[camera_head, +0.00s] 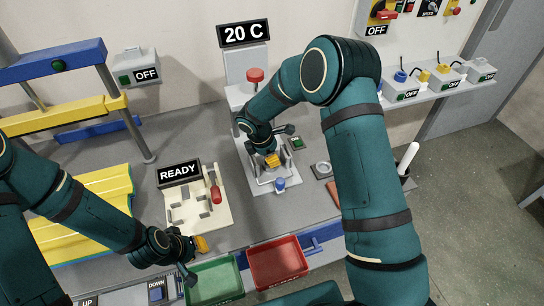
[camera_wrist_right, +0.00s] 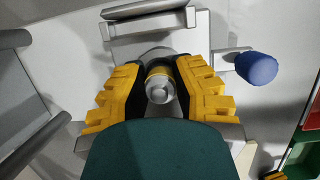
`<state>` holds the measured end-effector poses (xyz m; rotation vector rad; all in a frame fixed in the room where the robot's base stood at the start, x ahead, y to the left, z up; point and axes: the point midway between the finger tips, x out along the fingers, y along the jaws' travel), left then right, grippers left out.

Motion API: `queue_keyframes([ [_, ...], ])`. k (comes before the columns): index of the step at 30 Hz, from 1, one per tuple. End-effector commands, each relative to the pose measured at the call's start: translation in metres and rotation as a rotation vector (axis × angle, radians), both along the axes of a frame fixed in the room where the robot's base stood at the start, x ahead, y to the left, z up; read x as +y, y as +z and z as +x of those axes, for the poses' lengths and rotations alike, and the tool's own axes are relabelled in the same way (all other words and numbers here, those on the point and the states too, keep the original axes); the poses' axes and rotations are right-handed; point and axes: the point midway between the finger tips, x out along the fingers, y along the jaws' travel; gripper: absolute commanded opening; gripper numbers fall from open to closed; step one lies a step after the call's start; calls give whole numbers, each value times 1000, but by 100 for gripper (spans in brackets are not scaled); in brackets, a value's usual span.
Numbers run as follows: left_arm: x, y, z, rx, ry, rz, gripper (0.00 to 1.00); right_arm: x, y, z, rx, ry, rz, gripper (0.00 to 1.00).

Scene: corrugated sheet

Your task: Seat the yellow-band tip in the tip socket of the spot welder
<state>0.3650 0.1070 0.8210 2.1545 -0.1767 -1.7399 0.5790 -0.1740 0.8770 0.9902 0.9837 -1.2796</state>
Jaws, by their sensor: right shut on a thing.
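The yellow-band tip (camera_wrist_right: 160,88) is a small metal cylinder with a yellow band, between the yellow fingers of my right gripper (camera_wrist_right: 160,85). In the head view my right gripper (camera_head: 272,160) is low over the spot welder's grey base plate (camera_head: 290,198) and hides the tip. The tip socket is hidden, so I cannot tell whether the tip touches it. A blue-knobbed lever (camera_head: 280,184) stands in front of this gripper; it also shows in the wrist view (camera_wrist_right: 256,67). My left gripper (camera_head: 201,243) is over the table's front edge, its opening unclear.
A READY sign (camera_head: 179,172) stands behind a pale slotted board (camera_head: 188,218) with a red-handled tool (camera_head: 215,190). Green (camera_head: 214,283) and red (camera_head: 277,262) trays sit at the front. Yellow corrugated sheet (camera_head: 60,238) lies left. A grey ring (camera_head: 322,169) lies right of the welder.

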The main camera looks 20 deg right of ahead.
Motion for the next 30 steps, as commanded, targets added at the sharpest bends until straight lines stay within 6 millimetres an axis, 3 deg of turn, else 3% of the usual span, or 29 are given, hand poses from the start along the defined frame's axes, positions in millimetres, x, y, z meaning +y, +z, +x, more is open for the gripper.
queue_keyframes([
  [1, 1, -16, -5, 28, 1, 2, 33, 0, -4, 0, 0, 0, 0, 0],
  [16, 0, -6, -7, 33, 1, 2, 33, 0, 14, 0, -1, 1, 0, 0],
  [30, 0, -5, -7, 32, 0, 3, 33, 0, 16, 0, -1, 0, 0, 0],
])
